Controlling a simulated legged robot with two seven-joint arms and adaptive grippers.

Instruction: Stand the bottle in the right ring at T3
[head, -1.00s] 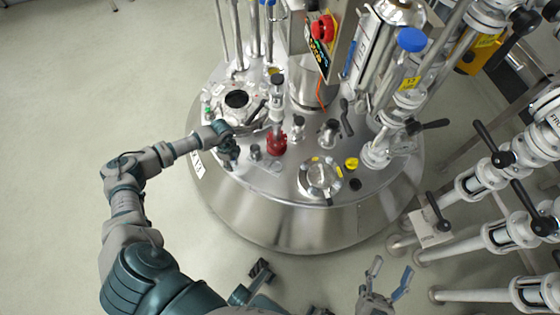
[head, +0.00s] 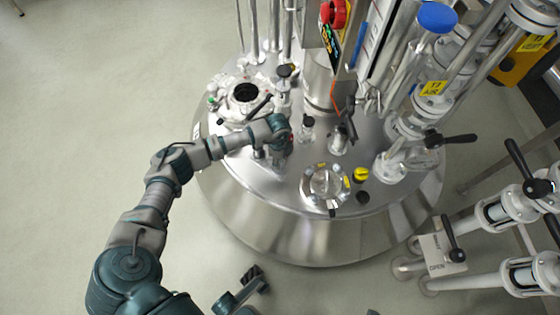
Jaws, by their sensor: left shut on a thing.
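My left gripper (head: 281,142) is over the top of the round steel vessel (head: 250,190), left of its middle. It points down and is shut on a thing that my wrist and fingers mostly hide. I take it for the bottle, but I cannot make out its shape. A speck of red shows beside the fingers. I cannot tell the T3 rings apart in this view.
An open port (head: 245,92) lies left of the gripper. A small capped fitting (head: 307,125), a round sight glass (head: 325,185) and a yellow cap (head: 361,174) stand to the right. Pipes with black-handled valves (head: 530,180) crowd the right side. The floor at left is clear.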

